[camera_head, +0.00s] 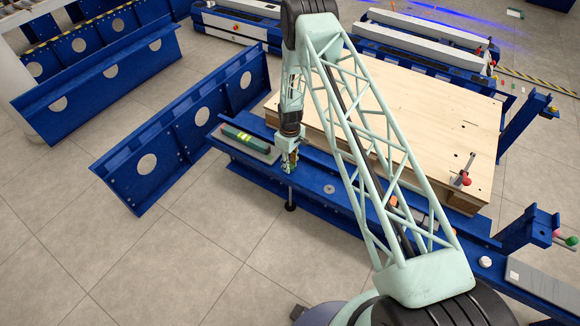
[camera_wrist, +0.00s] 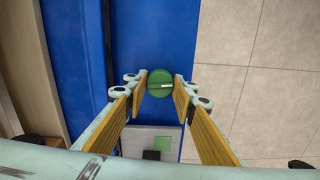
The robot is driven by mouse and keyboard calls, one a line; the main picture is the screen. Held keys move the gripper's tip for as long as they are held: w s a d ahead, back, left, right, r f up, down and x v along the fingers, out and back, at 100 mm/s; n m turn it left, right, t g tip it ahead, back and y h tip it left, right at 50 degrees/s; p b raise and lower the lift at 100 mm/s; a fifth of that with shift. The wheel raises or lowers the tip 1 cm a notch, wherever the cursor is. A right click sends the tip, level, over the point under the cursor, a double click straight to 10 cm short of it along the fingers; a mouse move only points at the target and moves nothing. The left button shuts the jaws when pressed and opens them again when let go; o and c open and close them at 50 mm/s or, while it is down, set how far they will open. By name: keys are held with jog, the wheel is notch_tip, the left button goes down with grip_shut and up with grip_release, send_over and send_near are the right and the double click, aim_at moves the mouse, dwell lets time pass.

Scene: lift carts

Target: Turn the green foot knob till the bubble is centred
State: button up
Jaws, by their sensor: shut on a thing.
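The green foot knob (camera_wrist: 160,82) is round with a pale mark across its top, and sits on the blue beam (camera_wrist: 152,25). My gripper (camera_wrist: 161,88) is shut on it, with one yellow-lined finger on each side. In the head view my gripper (camera_head: 290,161) points down at the beam and mostly hides the knob. A rod with a black foot (camera_head: 290,207) hangs below there. A dark green spirit level (camera_head: 248,141) with a yellow-green vial lies on a grey plate left of my gripper. The bubble is too small to place.
A wooden panel (camera_head: 420,105) lies behind the beam, with a red-handled clamp (camera_head: 464,177) on it. Blue side frames (camera_head: 150,155) with round holes stand at the left. The tiled floor (camera_head: 150,265) in front is clear.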

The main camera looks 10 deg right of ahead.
jog(key=shift+w+n, duration=0.1)
jog(key=shift+n, duration=0.6)
jog(key=o, duration=0.8)
jog(key=shift+o, duration=0.2)
jog(key=shift+r, duration=0.1)
notch_tip(320, 180, up, 12)
dwell(0.5)
dwell(0.6)
